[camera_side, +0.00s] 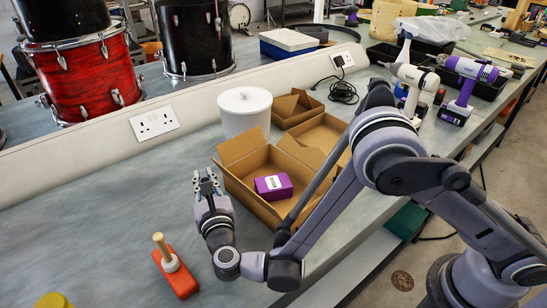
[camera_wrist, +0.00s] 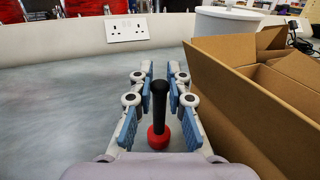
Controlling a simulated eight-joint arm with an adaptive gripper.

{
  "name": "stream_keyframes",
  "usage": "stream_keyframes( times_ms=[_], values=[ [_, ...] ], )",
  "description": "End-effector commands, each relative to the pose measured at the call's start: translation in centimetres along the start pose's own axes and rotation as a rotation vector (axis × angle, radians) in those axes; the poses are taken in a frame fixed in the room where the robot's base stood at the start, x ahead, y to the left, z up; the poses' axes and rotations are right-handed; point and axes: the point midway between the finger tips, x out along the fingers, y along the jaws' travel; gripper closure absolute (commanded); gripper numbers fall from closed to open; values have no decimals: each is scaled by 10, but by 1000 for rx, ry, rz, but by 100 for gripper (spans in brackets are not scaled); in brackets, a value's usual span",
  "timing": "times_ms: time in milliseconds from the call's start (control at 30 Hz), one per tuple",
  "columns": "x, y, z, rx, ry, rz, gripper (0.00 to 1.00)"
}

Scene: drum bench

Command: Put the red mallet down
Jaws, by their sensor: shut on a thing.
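The red mallet shows in the wrist view with a round red head (camera_wrist: 158,138) and a black handle (camera_wrist: 160,98). It lies between the blue finger pads of my gripper (camera_wrist: 160,88), which is shut on it. In the side view my gripper (camera_side: 207,184) is over the grey bench, just left of the open cardboard box. The mallet cannot be made out clearly there. Whether it touches the bench cannot be told.
The open cardboard box (camera_side: 234,178) holds a purple box (camera_side: 273,187). A white canister (camera_side: 245,112) stands behind. The bench (camera_side: 90,215) at left is clear. A wall with a socket (camera_side: 154,123) runs behind.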

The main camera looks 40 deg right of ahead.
Motion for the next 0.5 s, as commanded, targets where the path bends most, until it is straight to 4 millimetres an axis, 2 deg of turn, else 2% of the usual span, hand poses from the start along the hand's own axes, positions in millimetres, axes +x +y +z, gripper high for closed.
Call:
stream_keyframes(
  times_ms=[267,500],
  values=[
    [0,0,4,0,0,0,100],
    [0,0,26,0,0,0,100]
  ],
)
